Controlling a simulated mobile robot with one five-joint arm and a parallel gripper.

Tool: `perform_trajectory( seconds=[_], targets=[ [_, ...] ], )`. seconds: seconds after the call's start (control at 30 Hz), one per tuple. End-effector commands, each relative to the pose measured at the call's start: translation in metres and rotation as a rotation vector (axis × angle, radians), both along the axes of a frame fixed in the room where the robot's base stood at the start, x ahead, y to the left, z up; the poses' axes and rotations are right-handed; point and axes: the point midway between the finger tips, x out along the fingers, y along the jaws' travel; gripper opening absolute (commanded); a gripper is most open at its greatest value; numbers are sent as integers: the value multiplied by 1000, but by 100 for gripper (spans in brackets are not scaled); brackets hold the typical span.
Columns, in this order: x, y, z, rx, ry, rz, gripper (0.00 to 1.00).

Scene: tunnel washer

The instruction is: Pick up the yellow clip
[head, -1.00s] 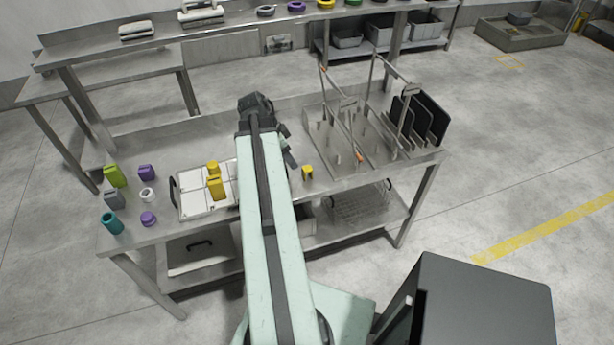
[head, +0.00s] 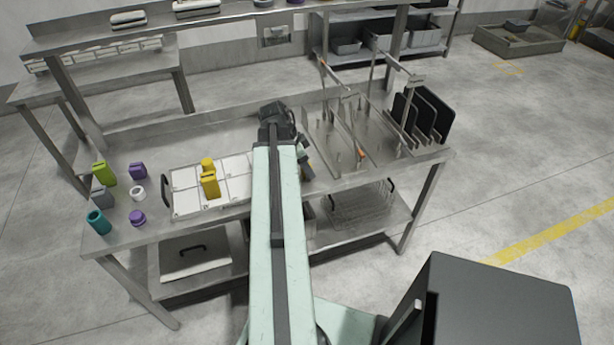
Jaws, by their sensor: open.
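My gripper (head: 305,165) points down over the middle of the steel table, just right of my arm. It is open, and its fingers are small and dark in this view. A small yellow-and-dark piece stood at this spot a second ago; it is now mostly hidden by my gripper, so I cannot tell whether they touch. Two more yellow pieces are on the white tray left of my arm: a notched yellow block (head: 210,186) and a rounder yellow piece (head: 208,163) behind it. I cannot tell for certain which yellow piece is the clip.
The steel table (head: 135,236) also bears the white tray (head: 185,207), several coloured pieces at its left end, and a pegged rack (head: 345,150) with upright rods to the right of my gripper. Dark panels (head: 432,115) stand at the right end.

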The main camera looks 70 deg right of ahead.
Motion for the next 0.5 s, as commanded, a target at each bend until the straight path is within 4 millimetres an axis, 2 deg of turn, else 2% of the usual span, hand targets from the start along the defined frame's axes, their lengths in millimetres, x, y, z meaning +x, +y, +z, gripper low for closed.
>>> perform_trajectory(
  seconds=[0.03, 0.2, 0.23, 0.4, 0.5],
  targets=[
    [-1, -1, -8, 0, 0, 0, 53],
    [-1, -1, -4, 0, 0, 1, 53],
    [-1, -1, -3, 0, 0, 1, 50],
    [-1, -1, -3, 0, 0, 1, 3],
    [-1, -1, -3, 0, 0, 1, 0]
  ],
)
